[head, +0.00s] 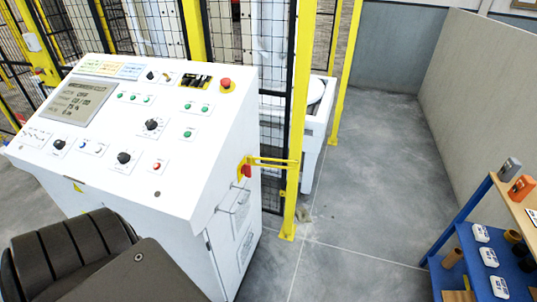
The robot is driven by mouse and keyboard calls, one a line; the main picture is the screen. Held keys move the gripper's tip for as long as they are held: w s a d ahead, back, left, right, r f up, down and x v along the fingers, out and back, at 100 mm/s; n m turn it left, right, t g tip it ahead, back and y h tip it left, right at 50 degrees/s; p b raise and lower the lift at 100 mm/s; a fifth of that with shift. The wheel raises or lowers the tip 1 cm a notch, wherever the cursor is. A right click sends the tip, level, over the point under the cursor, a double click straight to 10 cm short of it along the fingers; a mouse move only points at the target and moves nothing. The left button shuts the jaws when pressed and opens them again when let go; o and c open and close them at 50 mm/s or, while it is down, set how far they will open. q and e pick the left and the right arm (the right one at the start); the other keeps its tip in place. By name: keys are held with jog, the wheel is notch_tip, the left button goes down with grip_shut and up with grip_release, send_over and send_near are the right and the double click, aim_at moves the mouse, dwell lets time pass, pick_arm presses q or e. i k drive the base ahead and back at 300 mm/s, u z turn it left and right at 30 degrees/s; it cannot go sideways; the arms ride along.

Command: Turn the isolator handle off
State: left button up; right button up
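A red handle-like part (246,171) with yellow around it sits on the right side of the white control console, near its upper edge. It looks like the isolator handle, but it is too small to tell which position it is in. A yellow bar (272,162) runs from beside it toward the yellow fence post. Neither of my grippers is in view.
The white console (208,170) carries a screen, knobs, buttons and a red emergency stop (225,84). A yellow post (294,150) and mesh fence stand close to its right side. A blue shelf (470,240) is at far right. Grey floor (365,190) between is clear.

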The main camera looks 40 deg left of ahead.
aim_at(246, 169)
jog(key=i, duration=3.7)
jog(key=u, duration=3.1)
